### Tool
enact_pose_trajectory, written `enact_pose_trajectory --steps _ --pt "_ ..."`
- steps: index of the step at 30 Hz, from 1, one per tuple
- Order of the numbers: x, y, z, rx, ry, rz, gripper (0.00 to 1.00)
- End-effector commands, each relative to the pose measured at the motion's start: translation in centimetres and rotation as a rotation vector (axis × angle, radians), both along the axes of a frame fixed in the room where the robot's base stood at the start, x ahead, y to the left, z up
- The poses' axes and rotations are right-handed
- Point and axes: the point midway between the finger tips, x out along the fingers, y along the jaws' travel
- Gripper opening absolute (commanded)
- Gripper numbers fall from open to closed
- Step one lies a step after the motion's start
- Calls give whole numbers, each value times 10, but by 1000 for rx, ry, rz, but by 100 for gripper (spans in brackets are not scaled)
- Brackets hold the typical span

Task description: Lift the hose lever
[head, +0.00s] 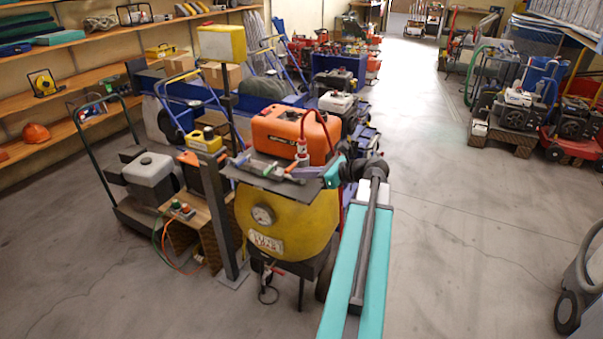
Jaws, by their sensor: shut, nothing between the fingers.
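My arm reaches up from the bottom of the head view and bends left over a yellow drum (296,228) with a round gauge. My gripper (293,177) is at the top of this drum, small and dark against dark parts. It is shut and holds nothing. Small grey and red fittings (262,167) lie along the drum's top beside the gripper. A red and white fitting (302,154) stands upright just behind. I cannot tell which of these is the hose lever, or whether the gripper touches it.
An orange tank (290,131) stands close behind the gripper. A dark post (224,215) rises left of the drum, beside a crate (197,228) with cables. Machines on carts crowd the left and back. Open grey floor (460,240) lies to the right.

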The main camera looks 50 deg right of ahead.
Motion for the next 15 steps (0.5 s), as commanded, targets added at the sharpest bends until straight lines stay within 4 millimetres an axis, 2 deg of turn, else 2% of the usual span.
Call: enact_pose_trajectory --steps 3,15 --pt "2 0 8 24 5 1 0" --pt "5 -1 18 114 24 -1 0"
